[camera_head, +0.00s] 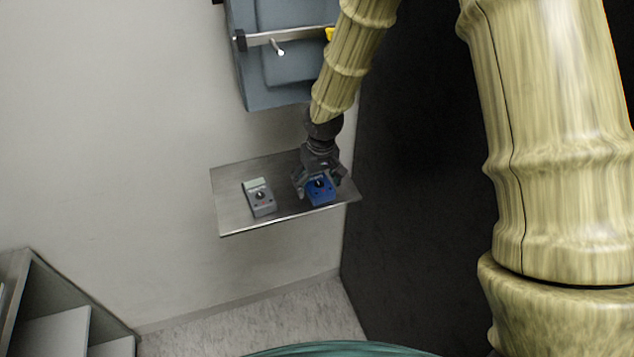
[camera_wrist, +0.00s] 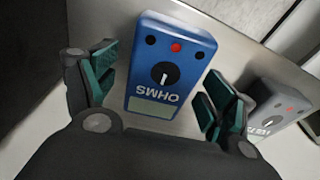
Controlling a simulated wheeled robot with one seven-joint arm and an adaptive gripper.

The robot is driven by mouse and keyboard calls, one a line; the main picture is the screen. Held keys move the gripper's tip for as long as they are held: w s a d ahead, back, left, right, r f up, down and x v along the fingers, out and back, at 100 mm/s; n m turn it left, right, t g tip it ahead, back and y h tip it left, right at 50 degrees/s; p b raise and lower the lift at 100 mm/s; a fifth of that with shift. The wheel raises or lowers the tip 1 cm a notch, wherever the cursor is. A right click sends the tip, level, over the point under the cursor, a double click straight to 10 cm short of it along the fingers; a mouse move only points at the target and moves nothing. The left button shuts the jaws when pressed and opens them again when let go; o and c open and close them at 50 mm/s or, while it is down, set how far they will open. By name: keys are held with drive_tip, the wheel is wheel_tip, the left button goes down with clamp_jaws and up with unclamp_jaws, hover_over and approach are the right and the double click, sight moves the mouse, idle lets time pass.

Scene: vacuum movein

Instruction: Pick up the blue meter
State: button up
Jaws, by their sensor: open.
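The blue meter (camera_head: 320,190) lies on a metal shelf (camera_head: 232,205), near its right end. In the wrist view the blue meter (camera_wrist: 168,72) shows a black dial, a pale display and the word OHMS. My gripper (camera_head: 320,185) is over it, pointing down. In the wrist view my gripper (camera_wrist: 160,90) is open, with one green-padded finger on each side of the meter.
A grey meter (camera_head: 261,197) lies on the shelf to the left of the blue one, and it also shows beside the right finger (camera_wrist: 277,112). A blue-grey panel with a metal bar (camera_head: 285,38) is on the wall above. A dark wall (camera_head: 420,200) stands close on the right.

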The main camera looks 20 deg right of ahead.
drive_tip(key=shift+f, duration=0.1)
drive_tip(key=c, duration=1.3)
drive_tip(key=shift+o, duration=0.2)
